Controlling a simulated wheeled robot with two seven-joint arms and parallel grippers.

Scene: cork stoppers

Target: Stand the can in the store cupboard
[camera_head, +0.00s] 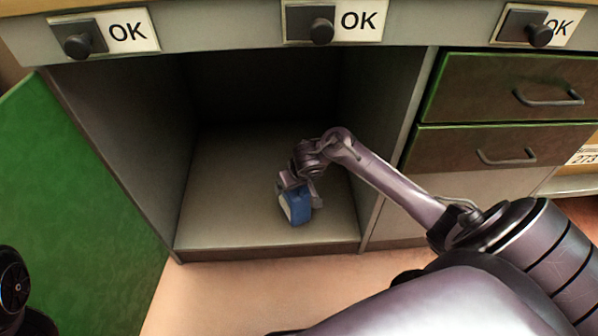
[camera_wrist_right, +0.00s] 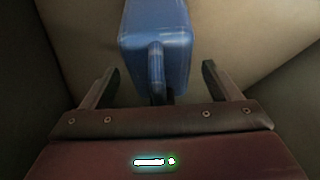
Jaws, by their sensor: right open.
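The blue can (camera_head: 299,209), with a pale face on its left side, is inside the open store cupboard (camera_head: 250,245), near the front of its floor. It appears to stand on the floor, though I cannot tell whether its base is fully flat. My right gripper (camera_head: 299,187) is at the can, reaching in from the right. In the right wrist view the can (camera_wrist_right: 157,35) lies ahead with its handle between the open fingers (camera_wrist_right: 160,75). There is a gap on both sides, and neither finger touches it. My left gripper is out of view.
The green cupboard door (camera_head: 75,200) stands open at the left. Green-topped drawers (camera_head: 510,95) with bar handles are right of the opening. Black knobs with OK labels (camera_head: 358,21) line the edge above. The cupboard floor behind and left of the can is clear.

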